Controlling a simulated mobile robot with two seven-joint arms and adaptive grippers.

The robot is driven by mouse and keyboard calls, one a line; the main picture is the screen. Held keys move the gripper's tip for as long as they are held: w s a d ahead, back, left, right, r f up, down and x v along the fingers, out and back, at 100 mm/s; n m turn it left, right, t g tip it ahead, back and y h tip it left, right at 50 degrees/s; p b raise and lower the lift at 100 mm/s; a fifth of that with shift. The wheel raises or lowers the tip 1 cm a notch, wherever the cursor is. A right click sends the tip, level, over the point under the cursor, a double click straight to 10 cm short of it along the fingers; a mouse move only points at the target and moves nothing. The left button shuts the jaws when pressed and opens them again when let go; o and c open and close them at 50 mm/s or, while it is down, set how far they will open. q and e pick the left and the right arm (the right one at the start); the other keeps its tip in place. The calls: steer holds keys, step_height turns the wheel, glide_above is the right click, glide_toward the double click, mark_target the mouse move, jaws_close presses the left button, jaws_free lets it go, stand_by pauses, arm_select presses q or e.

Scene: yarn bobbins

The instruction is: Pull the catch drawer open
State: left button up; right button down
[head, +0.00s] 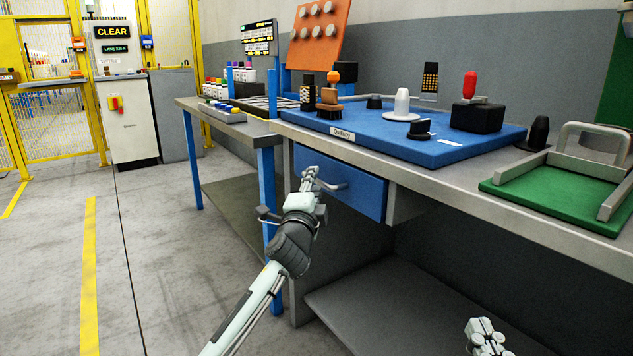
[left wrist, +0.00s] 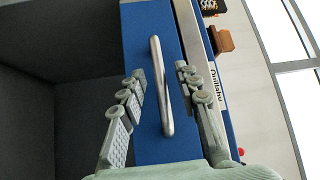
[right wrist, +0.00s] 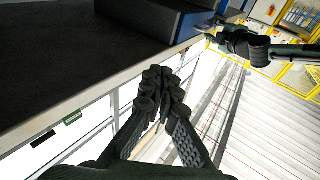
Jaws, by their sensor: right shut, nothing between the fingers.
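The drawer (head: 358,196) has a blue front and hangs under the grey workbench top. It looks shut or nearly so. Its metal bar handle (head: 334,186) also shows in the left wrist view (left wrist: 160,85). My left gripper (head: 311,174) is at the handle's left end in the head view. In the left wrist view its fingers (left wrist: 161,82) are apart, one on each side of the bar, with gaps visible. My right gripper (head: 486,326) is low at the bottom right of the head view, away from the drawer. Its fingers are together and empty in the right wrist view (right wrist: 163,75).
On the bench lies a blue mat (head: 390,132) with a brush, cones and a black block with a red knob. A green tray (head: 545,190) with a grey frame stands at right. A lower shelf (head: 390,300) lies below. The floor at left is clear.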

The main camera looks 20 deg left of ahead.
arm_select(q)
steer(key=shift+w+a+r, duration=0.1)
steer(key=shift+w+r, duration=0.05)
steer(key=shift+w, duration=0.9)
steer(key=shift+c, duration=0.4)
jaws_close()
